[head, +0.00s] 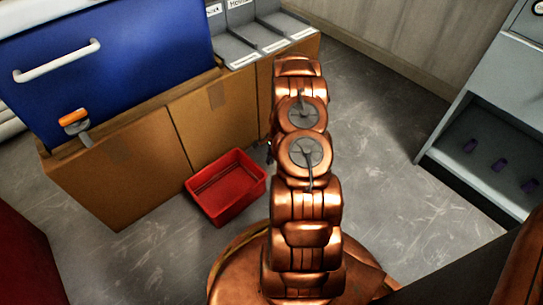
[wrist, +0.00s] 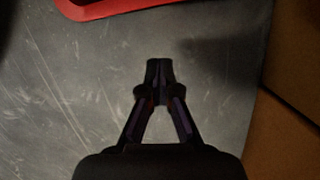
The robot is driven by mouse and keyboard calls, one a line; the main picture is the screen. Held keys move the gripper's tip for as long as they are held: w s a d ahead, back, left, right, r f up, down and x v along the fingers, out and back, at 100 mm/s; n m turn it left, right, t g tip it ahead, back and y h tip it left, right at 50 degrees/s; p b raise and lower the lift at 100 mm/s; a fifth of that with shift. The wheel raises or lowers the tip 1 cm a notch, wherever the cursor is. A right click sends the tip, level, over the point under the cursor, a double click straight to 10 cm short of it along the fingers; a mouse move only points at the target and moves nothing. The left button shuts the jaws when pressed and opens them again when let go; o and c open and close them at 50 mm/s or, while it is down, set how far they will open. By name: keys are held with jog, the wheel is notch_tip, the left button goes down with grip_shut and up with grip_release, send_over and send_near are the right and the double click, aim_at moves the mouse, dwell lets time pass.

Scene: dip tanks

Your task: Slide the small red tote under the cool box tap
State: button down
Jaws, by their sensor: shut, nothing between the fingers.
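The small red tote (head: 238,202) sits upright and empty on the floor, against or close to the front of the wooden cabinet. The blue cool box (head: 120,55) stands on the cabinet at left. Its tap (head: 76,123), with an orange handle, hangs over the cabinet's front edge, left of the tote. In the wrist view my gripper (wrist: 160,66) is shut and empty, low over the grey floor. The tote's red edge (wrist: 100,9) shows at the top left there, ahead of and apart from the fingertips. In the head view my arm hides the gripper.
The wooden cabinet (head: 125,180) also borders the right of the wrist view. Grey bins (head: 235,48) stand on its far end. A grey shelf unit (head: 490,120) is at right, and a dark red object (head: 25,255) at bottom left. Floor (head: 150,255) left of the tote is clear.

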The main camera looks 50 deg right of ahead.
jog(key=b+x, duration=0.1)
jog(key=x, duration=0.3)
jog(key=shift+f, duration=0.2)
jog(key=shift+w+a+b, duration=0.25)
jog(key=shift+a+b, duration=0.65)
jog(key=shift+a, duration=0.3)
jog(key=shift+w+a+r+b, duration=0.15)
jog(key=shift+a+b, duration=0.15)
jog(key=shift+a, duration=0.45)
